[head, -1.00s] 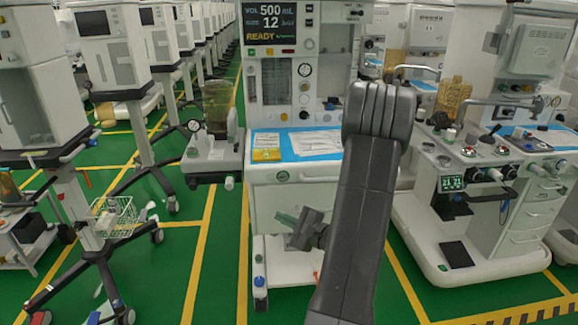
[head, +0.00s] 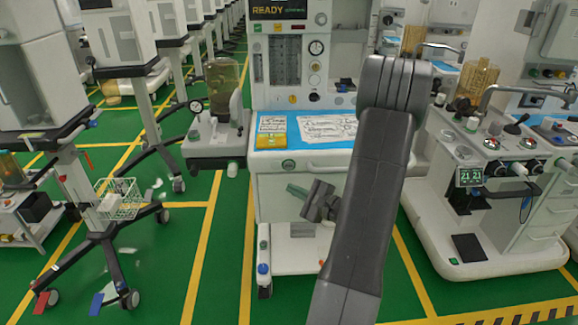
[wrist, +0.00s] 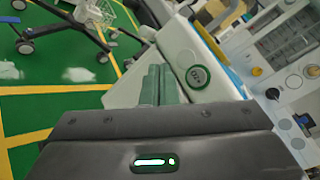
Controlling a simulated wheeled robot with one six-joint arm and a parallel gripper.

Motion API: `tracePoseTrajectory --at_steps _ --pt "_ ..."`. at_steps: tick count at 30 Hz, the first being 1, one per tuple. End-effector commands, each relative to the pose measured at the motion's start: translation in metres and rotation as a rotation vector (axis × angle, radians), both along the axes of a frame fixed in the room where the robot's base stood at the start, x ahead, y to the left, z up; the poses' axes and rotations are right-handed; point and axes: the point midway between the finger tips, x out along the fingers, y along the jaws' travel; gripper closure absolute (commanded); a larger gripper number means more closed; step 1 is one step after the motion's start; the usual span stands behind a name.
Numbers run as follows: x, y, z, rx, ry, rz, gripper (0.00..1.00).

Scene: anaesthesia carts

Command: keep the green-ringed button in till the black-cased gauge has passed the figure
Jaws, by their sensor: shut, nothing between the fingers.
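The green-ringed button (head: 288,165) is on the white front of the middle cart, below its blue worktop. It also shows in the wrist view (wrist: 197,76), right of my fingertips. My gripper (head: 291,188) is shut and empty, its greenish fingers just below the button in the head view. In the wrist view my gripper (wrist: 160,70) shows its two fingers together, and I see no contact with the button.
Papers and a yellow card (head: 271,140) lie on the blue worktop (head: 292,118). A stand with a wire basket (head: 118,199) is at the left. Another cart (head: 440,205) stands close on the right. Green floor is free between the left stand and the middle cart.

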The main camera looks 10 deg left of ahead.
Motion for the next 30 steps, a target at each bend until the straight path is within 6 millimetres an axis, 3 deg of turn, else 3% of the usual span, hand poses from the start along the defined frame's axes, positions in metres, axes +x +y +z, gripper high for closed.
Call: tracePoseTrajectory --at_steps 15,30 --pt "0.064 0.019 -0.001 -0.001 -0.003 0.002 1.00" --pt "0.075 0.022 0.000 0.000 -0.001 0.000 1.00"
